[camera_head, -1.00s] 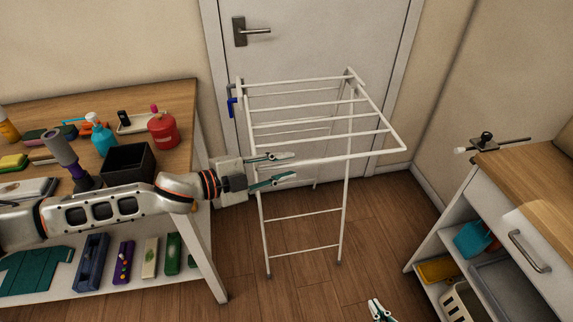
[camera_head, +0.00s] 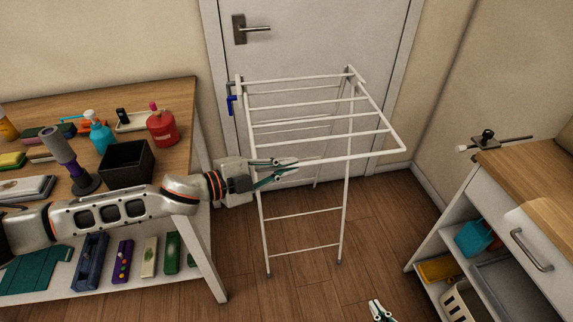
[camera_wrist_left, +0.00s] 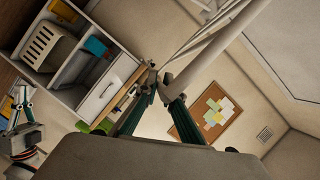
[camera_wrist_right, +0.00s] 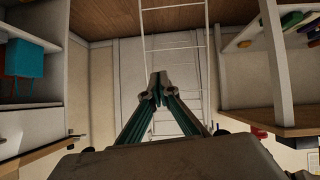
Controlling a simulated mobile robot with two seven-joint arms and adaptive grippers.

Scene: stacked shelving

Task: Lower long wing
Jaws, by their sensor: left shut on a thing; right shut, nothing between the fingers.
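A white drying rack (camera_head: 304,212) stands in front of the door in the head view. Its long wing (camera_head: 355,155) sticks out toward me and to the right, about level, with its outer bar nearest me. My left gripper (camera_head: 292,163) is shut on the left part of that outer bar; the fingers partly hide the bar there. In the left wrist view, the left fingertips (camera_wrist_left: 153,80) meet at the end of the white bar (camera_wrist_left: 212,48). My right gripper (camera_head: 378,307) is low at the bottom edge, shut and empty, apart from the rack. Its closed fingertips show in the right wrist view (camera_wrist_right: 157,83).
A wooden table (camera_head: 170,95) with a shelf of several objects stands at the left, under my left arm. A white cabinet (camera_head: 495,222) with a wooden top stands at the right. A blue part (camera_head: 231,106) sits at the rack's left upper corner. Bare floor (camera_head: 385,235) lies right of the rack.

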